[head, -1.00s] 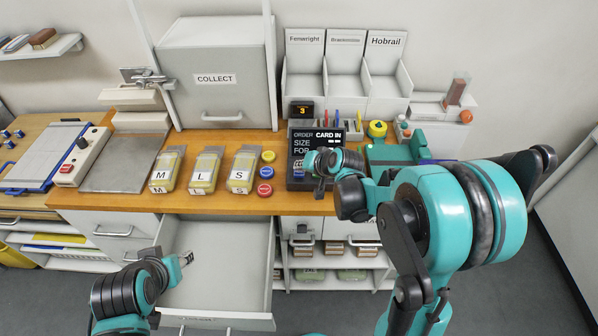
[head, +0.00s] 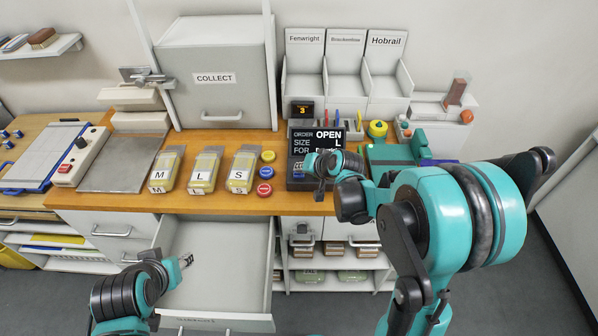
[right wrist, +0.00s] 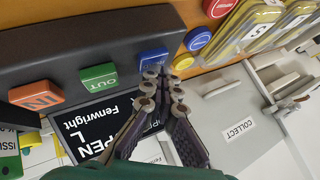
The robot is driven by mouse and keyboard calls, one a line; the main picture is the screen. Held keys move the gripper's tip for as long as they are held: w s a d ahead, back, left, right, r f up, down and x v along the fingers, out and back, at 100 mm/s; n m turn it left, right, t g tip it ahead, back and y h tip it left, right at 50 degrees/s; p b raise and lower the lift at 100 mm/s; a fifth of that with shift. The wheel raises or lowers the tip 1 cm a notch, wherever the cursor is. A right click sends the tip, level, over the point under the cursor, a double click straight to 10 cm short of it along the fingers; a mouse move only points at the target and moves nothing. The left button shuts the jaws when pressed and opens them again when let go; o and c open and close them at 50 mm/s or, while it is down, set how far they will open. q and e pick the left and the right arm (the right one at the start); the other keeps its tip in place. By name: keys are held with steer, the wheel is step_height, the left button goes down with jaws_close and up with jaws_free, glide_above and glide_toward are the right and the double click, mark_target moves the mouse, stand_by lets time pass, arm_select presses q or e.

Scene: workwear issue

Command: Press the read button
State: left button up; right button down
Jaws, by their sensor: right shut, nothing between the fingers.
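The order terminal (head: 296,172) stands on the wooden counter. Its screen (head: 318,141) reads ORDER OPEN, SIZE L; the screen also shows in the right wrist view (right wrist: 95,128), with the name Fenwright. On the terminal's ledge are an orange IN button (right wrist: 36,95), a green OUT button (right wrist: 99,77) and a blue button (right wrist: 152,56), whose label is mostly hidden by my fingers. My right gripper (head: 318,166) is shut and empty, its fingertips at the blue button; I cannot tell whether they touch. My left gripper (head: 187,260) is over the open drawer, its jaws too small to judge.
Bagged packs marked M (head: 166,170), L (head: 204,171) and S (head: 242,170) lie on the counter. Yellow, blue and red round pieces (head: 265,171) sit between S and the terminal. The COLLECT cabinet (head: 217,100) is behind. An open drawer (head: 215,265) juts out below.

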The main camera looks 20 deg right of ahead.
mark_target(301, 174)
steer(key=shift+r, duration=0.15)
steer(key=shift+r+p, duration=0.75)
steer(key=shift+r, duration=0.05)
step_height(301, 174, up, 5)
steer(key=p, duration=0.4)
stand_by(0.3)
stand_by(0.5)
